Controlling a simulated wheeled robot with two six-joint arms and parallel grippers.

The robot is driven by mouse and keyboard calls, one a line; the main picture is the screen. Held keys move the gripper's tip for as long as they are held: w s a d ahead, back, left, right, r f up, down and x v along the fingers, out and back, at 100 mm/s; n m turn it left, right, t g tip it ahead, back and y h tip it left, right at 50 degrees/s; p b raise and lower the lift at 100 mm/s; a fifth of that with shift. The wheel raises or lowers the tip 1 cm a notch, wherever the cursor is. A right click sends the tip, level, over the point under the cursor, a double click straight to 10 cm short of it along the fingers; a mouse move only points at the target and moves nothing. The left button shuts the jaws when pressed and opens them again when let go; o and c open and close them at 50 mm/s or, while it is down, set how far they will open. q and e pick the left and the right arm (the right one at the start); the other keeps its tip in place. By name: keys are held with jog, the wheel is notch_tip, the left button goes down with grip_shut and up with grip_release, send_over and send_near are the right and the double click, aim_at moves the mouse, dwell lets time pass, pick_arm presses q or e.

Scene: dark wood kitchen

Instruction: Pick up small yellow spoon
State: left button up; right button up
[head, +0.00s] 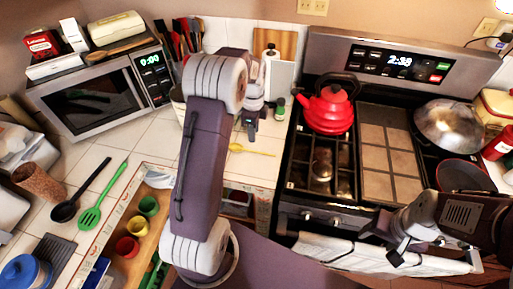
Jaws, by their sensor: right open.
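The small yellow spoon (256,152) lies on the white tiled counter (262,172), just left of the stove. Its thin handle points right. My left gripper (250,130) is above and behind the spoon in the picture, with its dark fingertips pointing down. I see no contact between them, and I cannot tell how far apart its fingers are. My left arm covers part of the counter left of the spoon. My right gripper (383,240) is open and empty in front of the stove, near the towel on the oven handle.
A red kettle (329,108) stands on the stove (362,190) right of the spoon. A green-capped bottle (280,108) and a utensil holder are behind. A black ladle (78,195) and green slotted spoon (101,198) lie left, by an open drawer with colored cups.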

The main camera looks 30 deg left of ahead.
aim_at(248, 150)
pick_arm(q)
jog(key=f, duration=0.1)
jog(key=a+f, duration=0.2)
jog(key=shift+s+f+p, duration=0.25)
jog(key=shift+s+p, duration=0.05)
jog(key=shift+s, duration=0.05)
jog(key=shift+w+d+f, duration=0.1)
jog(key=shift+d+f, duration=0.1)
jog(key=shift+f, duration=0.05)
jog(key=f, duration=0.2)
jog(key=a+f+p, duration=0.1)
jog(key=f, duration=0.2)
jog(key=shift+w+d+f, duration=0.1)
jog(key=shift+w+f, duration=0.05)
jog(key=shift+f, duration=0.05)
grip_shut()
pick_arm(e)
jog(key=shift+s+a+r, duration=0.1)
jog(key=shift+a+r, duration=0.25)
jog(key=shift+r, duration=0.25)
jog(key=shift+a+r, duration=0.35)
jog(key=shift+r, duration=0.25)
